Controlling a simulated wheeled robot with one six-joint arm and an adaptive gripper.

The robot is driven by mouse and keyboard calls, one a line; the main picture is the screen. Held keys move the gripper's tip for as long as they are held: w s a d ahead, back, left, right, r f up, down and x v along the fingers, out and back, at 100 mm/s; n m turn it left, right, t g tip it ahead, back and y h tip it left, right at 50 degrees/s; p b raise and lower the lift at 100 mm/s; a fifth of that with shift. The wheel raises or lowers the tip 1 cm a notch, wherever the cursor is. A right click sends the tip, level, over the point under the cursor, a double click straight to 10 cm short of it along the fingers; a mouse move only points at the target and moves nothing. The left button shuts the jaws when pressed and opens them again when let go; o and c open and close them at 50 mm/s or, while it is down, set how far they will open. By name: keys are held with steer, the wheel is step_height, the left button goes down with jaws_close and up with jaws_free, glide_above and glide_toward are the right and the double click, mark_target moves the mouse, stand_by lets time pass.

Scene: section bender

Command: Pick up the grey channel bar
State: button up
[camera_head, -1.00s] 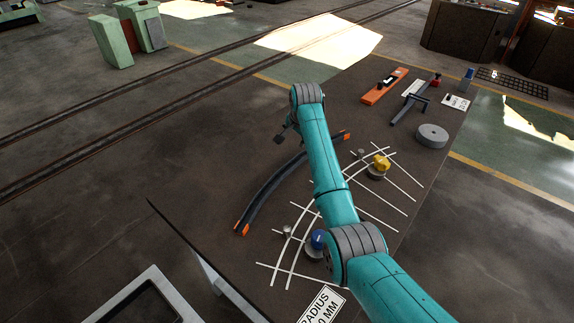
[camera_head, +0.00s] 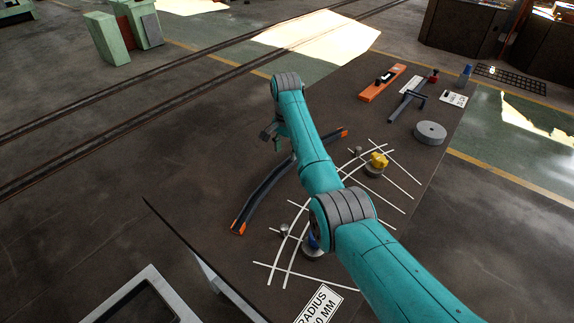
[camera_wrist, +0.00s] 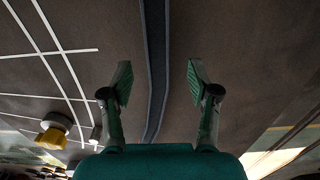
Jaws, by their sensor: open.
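The grey channel bar (camera_head: 264,192) is a long, curved dark bar with orange ends. It lies on the dark table in the head view, to the left of the white curved lines. My arm crosses in front of part of it. My gripper is above the bar; in the wrist view its two green fingers (camera_wrist: 160,82) are open and spread apart. The bar (camera_wrist: 155,60) runs lengthwise between the fingers in that view, below them and apart from both.
A yellow-topped knob (camera_head: 378,161) and a blue-topped one (camera_head: 312,246) stand by the white lines. A round grey disc (camera_head: 430,133), an orange level (camera_head: 383,82) and a grey tool (camera_head: 408,103) lie at the far end. The table's left edge is near the bar.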

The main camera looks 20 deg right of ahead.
mark_target(287, 162)
step_height(287, 162, down, 5)
steer(key=shift+s+d+r, duration=0.1)
jaws_close()
stand_by(0.3)
